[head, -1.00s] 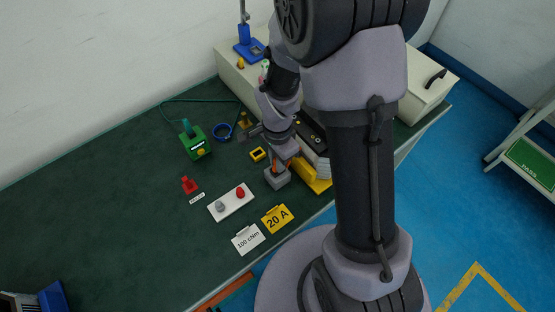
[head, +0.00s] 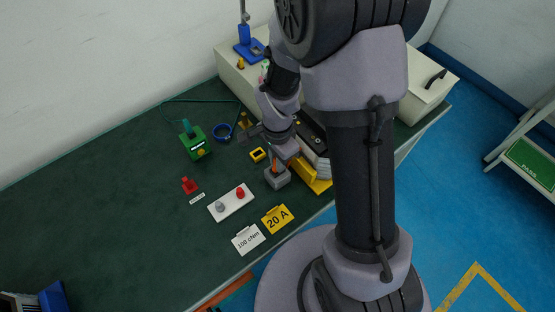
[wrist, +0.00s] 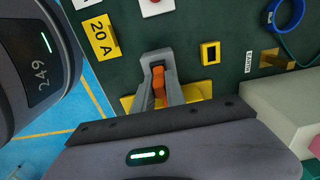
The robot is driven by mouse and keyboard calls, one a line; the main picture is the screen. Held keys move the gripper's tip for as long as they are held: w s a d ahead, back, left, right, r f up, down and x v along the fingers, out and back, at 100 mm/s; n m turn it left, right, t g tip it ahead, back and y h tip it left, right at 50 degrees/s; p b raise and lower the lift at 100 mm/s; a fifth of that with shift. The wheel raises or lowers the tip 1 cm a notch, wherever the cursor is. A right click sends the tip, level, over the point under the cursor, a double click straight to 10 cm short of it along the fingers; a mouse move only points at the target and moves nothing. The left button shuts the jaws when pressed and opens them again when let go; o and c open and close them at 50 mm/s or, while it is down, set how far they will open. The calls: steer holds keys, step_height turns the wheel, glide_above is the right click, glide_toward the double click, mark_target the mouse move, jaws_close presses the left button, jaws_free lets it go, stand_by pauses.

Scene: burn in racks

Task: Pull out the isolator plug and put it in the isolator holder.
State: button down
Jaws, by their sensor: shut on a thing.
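The orange isolator plug (wrist: 158,76) is between the two grey fingers of my gripper (wrist: 158,88) in the wrist view. My gripper is shut on it. In the head view the orange plug (head: 275,168) shows just above a grey block (head: 277,179), with my gripper (head: 281,160) over it. I cannot tell whether the plug is still seated in the block. A small yellow square frame with a dark opening (head: 257,154) lies beside the block, apart from my gripper, and looks like the isolator holder. It also shows in the wrist view (wrist: 210,53), empty.
A yellow 20 A card (head: 277,218), a white 100 cNm card (head: 248,239) and a white plate with red and grey knobs (head: 231,203) lie nearby.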

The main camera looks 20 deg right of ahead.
steer(key=shift+r+p, duration=0.35)
steer(key=shift+r, duration=0.35)
stand_by(0.4)
steer(key=shift+r+p, duration=0.75)
steer(key=shift+r, duration=0.3)
steer(key=w+a+p, duration=0.2)
steer(key=w+a, duration=0.1)
steer(key=w, duration=0.7)
steer(key=shift+a+f+p, duration=0.15)
steer(key=shift+p, duration=0.15)
step_height(320, 180, down, 6)
steer(key=b, duration=0.5)
steer(key=shift+f+b, duration=1.15)
steer(key=shift+b, duration=0.65)
stand_by(1.9)
